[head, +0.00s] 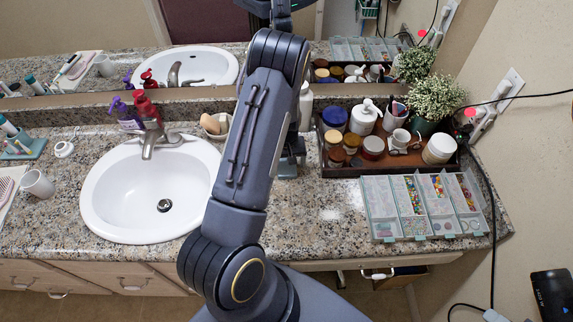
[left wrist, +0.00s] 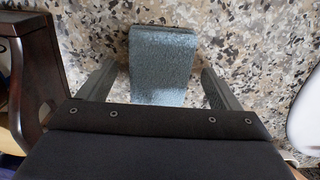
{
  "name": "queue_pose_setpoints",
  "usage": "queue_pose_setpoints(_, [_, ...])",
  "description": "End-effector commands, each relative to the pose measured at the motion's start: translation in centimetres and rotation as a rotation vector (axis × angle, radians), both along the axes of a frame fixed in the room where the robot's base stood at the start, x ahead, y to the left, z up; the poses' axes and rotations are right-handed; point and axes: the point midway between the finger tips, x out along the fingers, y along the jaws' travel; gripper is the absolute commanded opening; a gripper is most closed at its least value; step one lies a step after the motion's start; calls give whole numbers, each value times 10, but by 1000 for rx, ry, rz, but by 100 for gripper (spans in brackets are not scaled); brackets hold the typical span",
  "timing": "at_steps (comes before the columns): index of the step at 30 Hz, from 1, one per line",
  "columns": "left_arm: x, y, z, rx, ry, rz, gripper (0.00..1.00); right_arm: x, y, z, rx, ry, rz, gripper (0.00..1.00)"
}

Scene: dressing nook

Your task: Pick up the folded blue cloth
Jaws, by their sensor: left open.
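The folded blue cloth (left wrist: 163,50) lies on the speckled counter in the left wrist view, as a grey-blue rectangular fold. My left gripper (left wrist: 159,72) is open, with one finger on each side of the cloth and a gap of counter showing on both sides. The near end of the cloth is hidden behind the gripper's dark body. In the head view my left gripper (head: 291,160) is over the counter between the sink and the wooden tray. My right gripper is not in view.
A dark wooden tray (head: 345,172) of jars stands just right of the gripper; its side shows in the left wrist view (left wrist: 42,60). The white sink (head: 120,205) is on the left. A divided bead box (head: 385,230) lies at front right. A mirror stands behind.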

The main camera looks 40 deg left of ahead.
Motion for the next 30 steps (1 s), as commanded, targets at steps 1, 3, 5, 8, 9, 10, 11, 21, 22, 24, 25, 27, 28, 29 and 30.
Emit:
queue_pose_setpoints(1, [0,0,-1,0,-1,0,85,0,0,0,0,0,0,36])
queue_pose_setpoints(3, [0,0,-1,0,-1,0,85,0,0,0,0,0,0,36])
queue_pose_setpoints(5, [0,0,-1,0,-1,0,85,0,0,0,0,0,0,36])
queue_pose_setpoints(8, [0,0,-1,0,-1,0,79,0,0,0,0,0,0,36])
queue_pose_setpoints(9, [0,0,-1,0,-1,0,74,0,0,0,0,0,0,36])
queue_pose_setpoints(10, [0,0,-1,0,-1,0,70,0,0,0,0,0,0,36])
queue_pose_setpoints(11, [0,0,-1,0,-1,0,66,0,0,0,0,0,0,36])
queue_pose_setpoints(21, [0,0,-1,0,-1,0,37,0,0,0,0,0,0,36])
queue_pose_setpoints(22, [0,0,-1,0,-1,0,37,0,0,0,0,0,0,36])
queue_pose_setpoints(24, [0,0,-1,0,-1,0,37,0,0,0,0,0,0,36])
queue_pose_setpoints(25, [1,0,0,0,-1,0,37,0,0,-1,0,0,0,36])
queue_pose_setpoints(27, [1,0,2,-1,-2,0,37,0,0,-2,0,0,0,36])
queue_pose_setpoints(28, [1,0,3,0,-3,0,37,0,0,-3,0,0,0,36])
queue_pose_setpoints(29, [1,0,5,0,-3,1,37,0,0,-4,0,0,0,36])
queue_pose_setpoints(30, [1,0,9,1,-5,1,37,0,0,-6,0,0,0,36])
